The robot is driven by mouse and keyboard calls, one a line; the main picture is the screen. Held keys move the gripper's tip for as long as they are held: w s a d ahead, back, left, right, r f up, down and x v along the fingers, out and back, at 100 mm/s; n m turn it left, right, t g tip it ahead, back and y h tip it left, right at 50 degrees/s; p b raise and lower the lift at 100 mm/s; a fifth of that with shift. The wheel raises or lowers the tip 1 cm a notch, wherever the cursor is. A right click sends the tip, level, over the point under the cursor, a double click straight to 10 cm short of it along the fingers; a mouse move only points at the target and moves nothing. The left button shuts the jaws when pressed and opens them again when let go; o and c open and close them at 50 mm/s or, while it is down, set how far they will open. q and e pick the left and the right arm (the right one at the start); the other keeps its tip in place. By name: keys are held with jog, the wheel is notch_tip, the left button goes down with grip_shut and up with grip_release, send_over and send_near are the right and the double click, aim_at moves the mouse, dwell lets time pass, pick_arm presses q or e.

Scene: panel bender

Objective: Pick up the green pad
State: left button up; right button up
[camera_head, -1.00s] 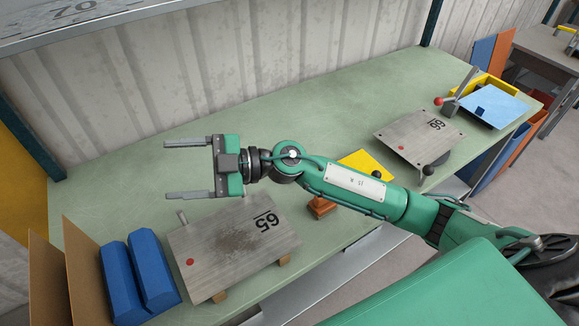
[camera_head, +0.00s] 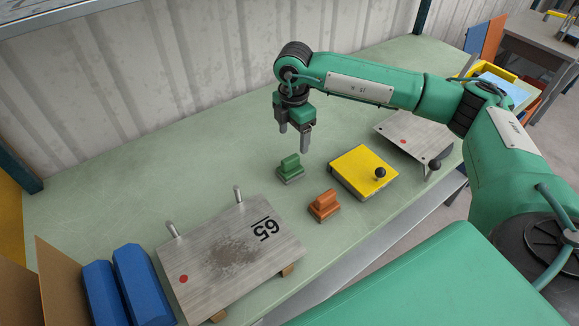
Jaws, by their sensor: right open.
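The green pad (camera_head: 290,168) is a small block with a raised green grip on a grey base. It stands upright on the pale green tabletop (camera_head: 130,190), near the middle of the view. My right gripper (camera_head: 294,142) points down above the pad, a little behind it, and is apart from it. Its two grey fingers are spread with nothing between them. My left gripper is not in view.
An orange pad (camera_head: 324,205) stands in front of the green one. A yellow plate (camera_head: 361,169) with a black knob lies to the right. A grey plate marked 65 (camera_head: 215,262) with two pegs lies front left, beside blue blocks (camera_head: 142,285).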

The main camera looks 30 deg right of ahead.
aim_at(290, 158)
notch_tip(290, 158, down, 6)
jog(key=shift+f+p, duration=0.15)
jog(key=shift+p, duration=0.55)
jog(key=shift+a+f, duration=0.1)
jog(key=shift+f, duration=0.1)
jog(key=f+p, duration=0.1)
jog(key=f, duration=0.1)
jog(key=f+p, duration=0.1)
jog(key=f, duration=0.1)
jog(key=shift+w+a+f+p, duration=0.1)
jog(key=shift+a+p, duration=0.1)
jog(key=shift+p, duration=0.1)
jog(key=shift+f, duration=0.35)
jog(key=c, duration=1)
jog(key=shift+r, duration=0.1)
notch_tip(290, 158, up, 20)
jog(key=b, duration=0.5)
